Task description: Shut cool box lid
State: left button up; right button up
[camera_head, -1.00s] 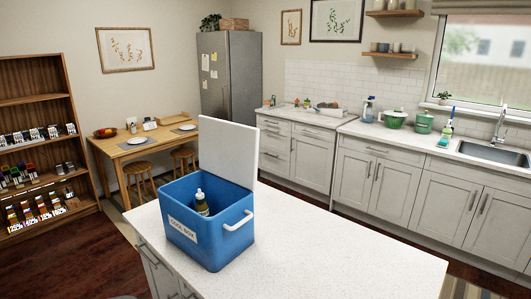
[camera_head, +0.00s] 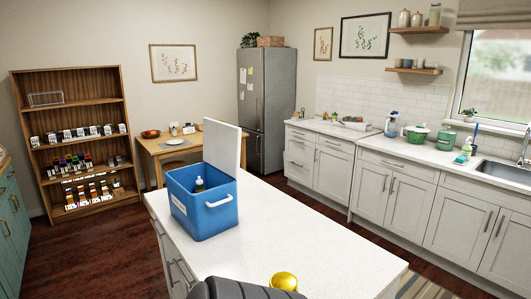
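The blue cool box (camera_head: 205,217) stands on the white island counter. Its white lid (camera_head: 222,145) is open and stands upright along the back right side. A dark bottle with a white cap (camera_head: 200,185) stands inside the box. A white handle (camera_head: 219,201) shows on the box's right side. A dark rounded part with a yellow knob, probably mine, shows at the bottom edge, well apart from the box. No gripper fingers can be seen.
The island counter (camera_head: 300,232) is clear to the right of the box. A wooden shelf (camera_head: 70,97) with several small goods stands at the left. A dining table (camera_head: 168,146) is behind the box. Grey cabinets (camera_head: 400,195) with a sink run along the right.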

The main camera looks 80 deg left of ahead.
aim_at(221, 141)
jog(key=i+l+u, duration=0.2)
jog(key=i+u, duration=0.2)
jog(key=i, duration=0.15)
jog(key=i+l+u, duration=0.35)
jog(key=i, duration=0.2)
jog(key=i+u, duration=0.2)
jog(key=u, duration=0.2)
jog(key=i+l+u, duration=0.1)
jog(key=i+u, duration=0.15)
jog(key=u, duration=0.15)
jog(key=i+l+u, duration=0.15)
jog(key=u, duration=0.3)
jog(key=i+l+u, duration=0.2)
jog(key=u, duration=0.2)
jog(key=i+l+u, duration=0.15)
jog(key=u, duration=0.25)
jog(key=i+l+u, duration=0.15)
jog(key=l+u, duration=0.65)
jog(key=i+l+u, duration=0.1)
jog(key=l+u, duration=0.7)
jog(key=k+l, duration=0.05)
